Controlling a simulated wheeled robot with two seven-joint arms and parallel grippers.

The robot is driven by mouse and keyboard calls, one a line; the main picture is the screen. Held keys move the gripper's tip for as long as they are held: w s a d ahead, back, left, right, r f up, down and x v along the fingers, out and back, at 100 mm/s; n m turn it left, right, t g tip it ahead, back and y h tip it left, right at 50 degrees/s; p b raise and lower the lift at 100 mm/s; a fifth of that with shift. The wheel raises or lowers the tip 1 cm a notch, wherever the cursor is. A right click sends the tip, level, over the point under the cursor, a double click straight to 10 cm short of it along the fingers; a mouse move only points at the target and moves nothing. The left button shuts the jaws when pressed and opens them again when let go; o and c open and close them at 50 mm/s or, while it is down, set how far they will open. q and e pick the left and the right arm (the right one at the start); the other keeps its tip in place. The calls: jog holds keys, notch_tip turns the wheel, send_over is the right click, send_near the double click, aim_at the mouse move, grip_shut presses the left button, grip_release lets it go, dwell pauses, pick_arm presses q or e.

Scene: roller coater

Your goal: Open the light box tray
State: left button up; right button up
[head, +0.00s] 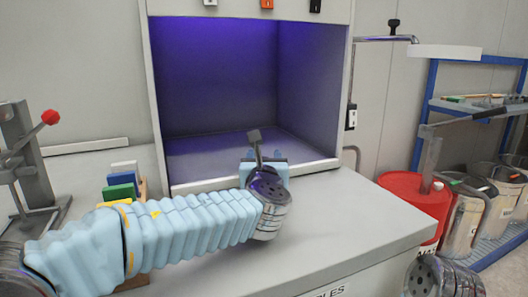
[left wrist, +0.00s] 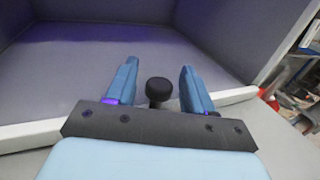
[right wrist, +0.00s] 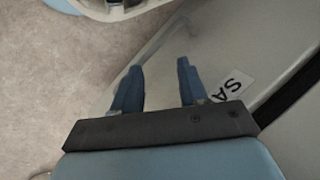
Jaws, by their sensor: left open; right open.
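The light box (head: 152,90) is a pale booth with a violet-lit inside, standing on the bench. Its flat floor (head: 200,155) has a pale front edge, which also shows in the left wrist view (left wrist: 30,135); I cannot tell where the tray separates from the box. A round black knob (left wrist: 158,90) stands at this front edge. My left gripper (left wrist: 154,85) is open, with its blue fingers on either side of the knob and gaps visible on both sides. In the head view my left wrist hides the knob. My right gripper (right wrist: 156,82) is open and empty, low beside a pale labelled surface (right wrist: 215,65).
Coloured blocks in a holder (head: 122,185) stand left of the box, near my left arm. A press with a red knob (head: 50,117) is at far left. A red drum (head: 415,195) and a blue rack (head: 425,110) with cans are at right. The bench's right front (head: 340,235) is clear.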

pick_arm(q)
jog(key=shift+w, duration=0.85)
jog(key=shift+r, duration=0.15)
grip_shut()
